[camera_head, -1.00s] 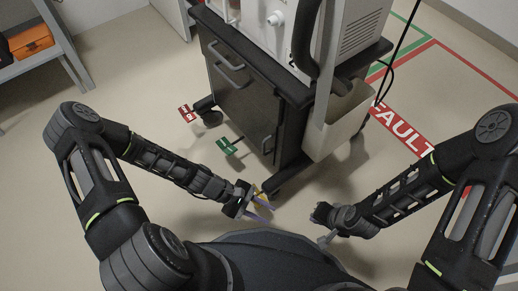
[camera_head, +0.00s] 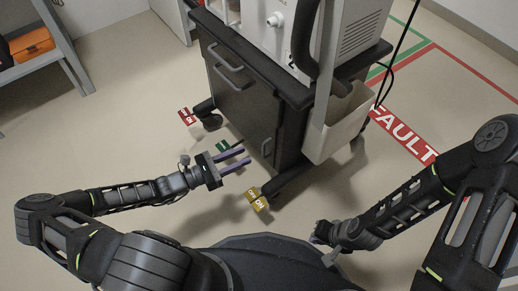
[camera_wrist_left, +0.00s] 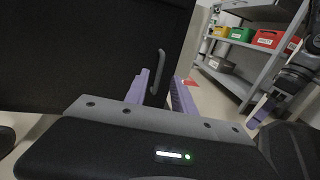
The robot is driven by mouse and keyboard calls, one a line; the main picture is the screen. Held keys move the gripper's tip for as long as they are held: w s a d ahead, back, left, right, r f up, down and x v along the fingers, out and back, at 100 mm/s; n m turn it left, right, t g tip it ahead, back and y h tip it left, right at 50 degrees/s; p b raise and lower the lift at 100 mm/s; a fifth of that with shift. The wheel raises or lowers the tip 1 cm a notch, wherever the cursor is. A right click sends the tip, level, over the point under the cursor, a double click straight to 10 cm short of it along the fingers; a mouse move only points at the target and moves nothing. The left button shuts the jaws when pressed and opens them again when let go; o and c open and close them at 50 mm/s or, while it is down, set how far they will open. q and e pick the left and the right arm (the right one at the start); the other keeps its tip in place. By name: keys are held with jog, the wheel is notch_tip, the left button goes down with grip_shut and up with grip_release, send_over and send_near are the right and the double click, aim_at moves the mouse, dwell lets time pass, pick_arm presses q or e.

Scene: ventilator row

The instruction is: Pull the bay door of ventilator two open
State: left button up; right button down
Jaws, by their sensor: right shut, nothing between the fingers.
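The dark ventilator cart shows its front, with the closed bay door (camera_head: 238,112) in the head view. A small upright handle (camera_head: 266,147) sits near the door's lower right edge. In the left wrist view the handle (camera_wrist_left: 158,72) appears between the two purple fingers, with the dark door panel (camera_wrist_left: 90,50) behind and left. My left gripper (camera_head: 239,157) is open, its fingers pointing at the handle and apparently just short of it. Contact cannot be told. My right gripper (camera_head: 317,239) is shut and empty, low beside my body, its fingertips partly hidden.
Red (camera_head: 186,116), green (camera_head: 222,146) and yellow (camera_head: 258,199) tags sit low around the cart's casters. A pale bin (camera_head: 336,125) hangs on the cart's right side. A shelf (camera_head: 45,66) stands at upper left.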

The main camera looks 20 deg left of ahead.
pick_arm(q)
jog(key=b+x, duration=0.2)
jog(key=x, duration=0.5)
jog(key=shift+s, duration=0.1)
jog(key=shift+c, duration=0.4)
grip_shut()
dwell(0.8)
